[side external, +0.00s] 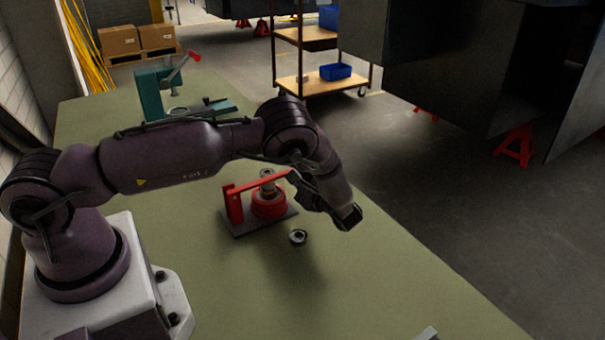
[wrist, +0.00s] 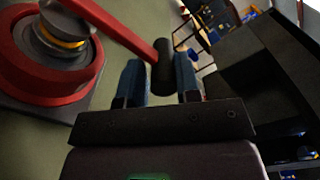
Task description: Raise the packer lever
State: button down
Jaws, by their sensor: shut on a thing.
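The packer is a red round unit (side external: 268,204) on a dark plate, with a red post at its left. Its red packer lever (side external: 258,182) runs from the post across the top toward my gripper (side external: 298,182), looking close to level. In the wrist view the red lever (wrist: 115,25) ends in a black grip (wrist: 163,68), which lies between the two blue fingers of my gripper (wrist: 160,78). My gripper is shut on this grip. In the side view, my wrist partly hides the grip and fingertips. A silvery part with a yellow ring (wrist: 65,35) sits in the packer under the lever.
A small metal ring (side external: 298,237) lies on the green bench (side external: 365,280) in front of the packer. A teal press (side external: 152,92) with a red-knobbed lever stands farther back. A shelf cart (side external: 315,83) and large dark panels stand beyond the bench's right edge.

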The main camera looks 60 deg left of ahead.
jog(key=shift+r+n, duration=0.5)
jog(key=shift+r, duration=0.4)
jog(key=s+r+n, duration=1.2)
jog(key=s+r, duration=0.1)
jog(key=r, duration=0.1)
jog(key=shift+s+r+n, duration=0.2)
jog(key=shift+r+n, duration=0.1)
jog(key=shift+n, duration=0.1)
jog(key=c, duration=1)
grip_release()
jog(key=shift+o, duration=0.2)
jog(key=d, duration=1.3)
